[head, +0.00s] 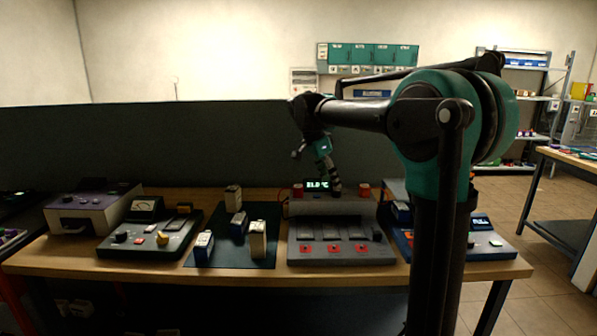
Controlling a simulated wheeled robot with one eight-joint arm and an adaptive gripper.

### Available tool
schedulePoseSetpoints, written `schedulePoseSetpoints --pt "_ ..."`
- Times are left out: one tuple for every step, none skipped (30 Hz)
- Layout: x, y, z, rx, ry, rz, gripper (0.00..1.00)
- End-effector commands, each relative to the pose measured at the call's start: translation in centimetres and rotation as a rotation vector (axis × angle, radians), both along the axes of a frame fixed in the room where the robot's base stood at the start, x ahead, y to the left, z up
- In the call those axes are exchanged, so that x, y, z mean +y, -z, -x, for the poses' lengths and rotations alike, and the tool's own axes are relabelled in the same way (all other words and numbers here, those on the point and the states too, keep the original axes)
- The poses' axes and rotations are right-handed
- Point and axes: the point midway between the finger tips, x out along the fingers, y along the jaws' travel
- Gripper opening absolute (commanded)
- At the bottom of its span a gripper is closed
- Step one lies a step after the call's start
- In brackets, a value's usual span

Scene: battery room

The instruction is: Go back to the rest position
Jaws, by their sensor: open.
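My arm rises at the right of the head view and reaches left over the bench (278,276). My gripper (336,187) hangs from its end, pointing down, above the back of a grey device with a lit display (318,185) and red knobs. The jaws are open, and I see nothing held in them. The fingertips are small and dark here, and I cannot tell how far above the device they are.
A dark mat (231,251) left of the device carries several upright battery-like blocks (258,240). A dark meter unit (150,233) and a pale box (88,210) stand further left. A blue device (489,243) is partly behind my arm. Open floor (545,265) lies at right.

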Motion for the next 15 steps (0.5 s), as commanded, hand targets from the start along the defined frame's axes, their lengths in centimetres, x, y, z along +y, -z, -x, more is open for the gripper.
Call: schedulePoseSetpoints --pt "0.0 0.0 0.0 0.0 0.0 0.0 0.52" --pt "0.0 0.0 0.0 0.0 0.0 0.0 0.52" --pt "-0.4 0.5 0.3 0.005 -0.017 -0.003 0.52" --pt "-0.5 0.7 0.6 0.009 -0.027 -0.006 0.52" --pt "-0.7 1.0 0.7 0.013 -0.039 -0.007 0.52" --pt "-0.9 1.4 1.0 0.016 -0.053 -0.01 0.52" --pt "-1.1 1.7 1.2 0.019 -0.066 -0.013 0.52" --pt "-1.2 2.0 1.5 0.023 -0.079 -0.016 0.52" --pt "-1.4 2.4 1.7 0.026 -0.096 -0.02 0.52" --pt "-1.6 2.7 2.0 0.03 -0.111 -0.023 0.52" --pt "-1.8 3.1 2.3 0.032 -0.125 -0.025 0.52" --pt "-2.1 3.6 2.7 0.038 -0.145 -0.028 0.52" --pt "-2.4 4.0 3.1 0.042 -0.163 -0.032 0.52" --pt "-2.6 4.5 3.4 0.045 -0.182 -0.036 0.52" --pt "-2.9 5.2 3.9 0.05 -0.209 -0.04 0.52"
